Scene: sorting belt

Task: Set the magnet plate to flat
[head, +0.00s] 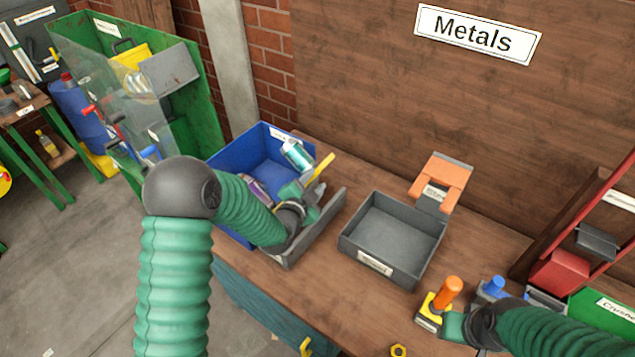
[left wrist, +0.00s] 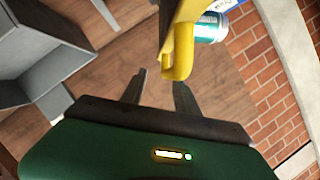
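A grey plate (head: 325,222) stands on edge along the right side of the blue bin (head: 232,155); I take it for the magnet plate, though no readable label shows on it. A yellow handle (head: 322,168) rises just above it. My left gripper (head: 314,192) is over the plate, close to the handle. In the left wrist view its two fingers (left wrist: 159,88) are apart with nothing between them, and the yellow handle (left wrist: 180,50) lies just beyond the tips. My right gripper (head: 446,326) is low at the right, beside an orange-knobbed yellow lever; its fingers are unclear.
The blue bin holds a can (head: 297,154) and other scrap. An empty grey tray (head: 392,238) stands on the wooden bench, with an orange bracket (head: 441,180) behind it. The orange-knobbed lever (head: 447,293) and a blue-knobbed one (head: 494,286) stand at front right.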

